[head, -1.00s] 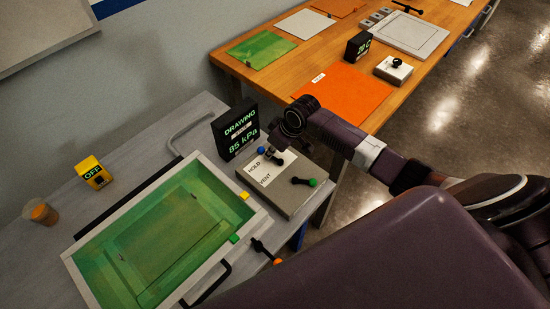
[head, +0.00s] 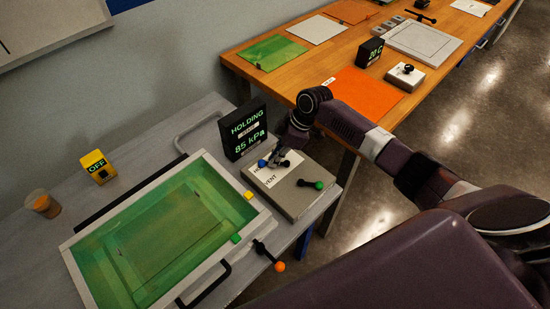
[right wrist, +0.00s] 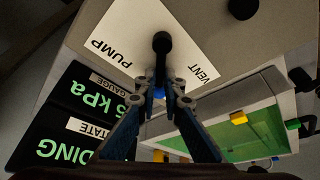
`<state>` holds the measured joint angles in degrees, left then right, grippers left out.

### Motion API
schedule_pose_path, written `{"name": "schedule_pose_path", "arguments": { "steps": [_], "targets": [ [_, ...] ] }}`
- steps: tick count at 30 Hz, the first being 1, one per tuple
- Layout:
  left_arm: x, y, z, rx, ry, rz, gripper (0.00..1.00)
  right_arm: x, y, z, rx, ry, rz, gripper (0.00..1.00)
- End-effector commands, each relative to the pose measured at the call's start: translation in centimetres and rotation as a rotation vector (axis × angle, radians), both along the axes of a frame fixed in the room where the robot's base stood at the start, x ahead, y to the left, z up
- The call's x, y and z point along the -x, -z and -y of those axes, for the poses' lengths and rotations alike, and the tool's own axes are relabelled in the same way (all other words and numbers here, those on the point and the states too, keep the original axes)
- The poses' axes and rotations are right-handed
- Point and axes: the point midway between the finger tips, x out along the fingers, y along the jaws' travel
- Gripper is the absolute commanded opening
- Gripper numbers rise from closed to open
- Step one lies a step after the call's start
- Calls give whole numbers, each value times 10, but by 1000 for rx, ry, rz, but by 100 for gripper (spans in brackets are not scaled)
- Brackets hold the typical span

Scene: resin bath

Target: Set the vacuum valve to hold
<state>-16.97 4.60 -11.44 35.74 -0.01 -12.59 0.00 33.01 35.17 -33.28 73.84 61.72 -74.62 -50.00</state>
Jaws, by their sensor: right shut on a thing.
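The vacuum valve is a black lever (right wrist: 162,44) with a blue knob (head: 262,163) on a grey box (head: 308,205) with a white label plate (head: 265,181). In the right wrist view the lever points between the words PUMP and VENT. My right gripper (right wrist: 161,84) is shut on the blue-knobbed handle; its fingers hide part of the plate. It also shows in the head view (head: 278,160), over the box. The display (head: 246,130) behind reads HOLDING and 85 kPa. My left gripper is not in view.
An orange-knobbed lever (head: 270,257) stands by the white-rimmed green bath (head: 218,262). A yellow OFF box (head: 97,167) and a cup (head: 43,206) stand at the left. A wooden table (head: 300,84) lies beyond.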

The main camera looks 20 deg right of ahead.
Motion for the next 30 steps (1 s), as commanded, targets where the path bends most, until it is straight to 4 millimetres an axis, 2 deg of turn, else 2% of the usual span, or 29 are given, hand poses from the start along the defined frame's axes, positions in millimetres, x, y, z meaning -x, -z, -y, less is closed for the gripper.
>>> {"name": "schedule_pose_path", "arguments": {
  "steps": [15,16,20,30],
  "targets": [
    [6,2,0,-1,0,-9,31,1,0,0,1,-17,0,0],
    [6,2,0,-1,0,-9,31,1,0,0,1,-17,0,11],
    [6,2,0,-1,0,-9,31,1,0,0,1,-16,0,26],
    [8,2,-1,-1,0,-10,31,1,-3,2,0,-16,1,26]
  ]
}}
